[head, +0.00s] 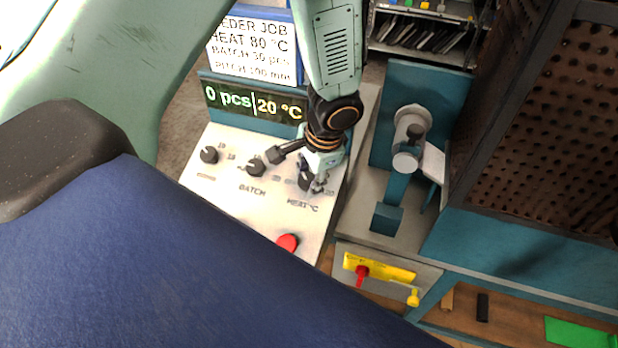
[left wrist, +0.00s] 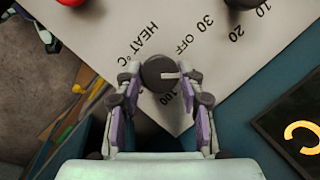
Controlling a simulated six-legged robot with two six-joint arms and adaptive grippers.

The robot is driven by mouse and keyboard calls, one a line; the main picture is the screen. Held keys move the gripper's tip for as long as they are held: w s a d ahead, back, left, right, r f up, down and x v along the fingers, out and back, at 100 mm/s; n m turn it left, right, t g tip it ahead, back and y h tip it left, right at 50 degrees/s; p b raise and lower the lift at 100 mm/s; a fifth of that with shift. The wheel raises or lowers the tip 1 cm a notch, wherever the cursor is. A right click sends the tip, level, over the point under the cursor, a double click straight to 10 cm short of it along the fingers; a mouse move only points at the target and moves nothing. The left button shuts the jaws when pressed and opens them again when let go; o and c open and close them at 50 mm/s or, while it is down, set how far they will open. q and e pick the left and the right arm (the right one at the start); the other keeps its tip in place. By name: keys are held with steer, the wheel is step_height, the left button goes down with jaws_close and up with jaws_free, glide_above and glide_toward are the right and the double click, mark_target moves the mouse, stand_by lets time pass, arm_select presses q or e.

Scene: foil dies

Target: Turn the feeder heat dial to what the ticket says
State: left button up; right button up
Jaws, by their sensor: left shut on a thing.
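The feeder heat dial (left wrist: 157,70) is a dark round knob with a white pointer line, on a pale sloping panel (left wrist: 110,40) marked "HEAT °C". In the left wrist view its pointer points right, and "OFF" and "100" are printed near it. My left gripper (left wrist: 163,82) has a finger on each side of the dial and is shut on it. In the head view my left gripper (head: 308,172) reaches down over the dial and mostly hides it. The ticket (head: 250,52) reads "HEAT 80 °C". The display (head: 252,101) reads "0 pcs" and "20 °C". My right gripper is out of view.
The batch dial (head: 256,167) is close to my left gripper, with another dark knob (head: 209,155) further left. A red button (head: 288,242) sits near the panel's front edge. A blue machine with a grey cylinder (head: 407,158) and a perforated dark guard (head: 555,120) stand to the right.

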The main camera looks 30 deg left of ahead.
arm_select(q)
steer(key=shift+s+m+y+b, duration=0.1)
steer(key=shift+m+y+b, duration=0.45)
steer(key=shift+m, duration=0.75)
steer(key=shift+b, duration=0.3)
steer(key=o, duration=1.2)
steer(key=shift+t, duration=0.3)
steer(key=shift+c, duration=0.2)
steer(key=v, duration=0.7)
steer(key=shift+r, duration=0.3)
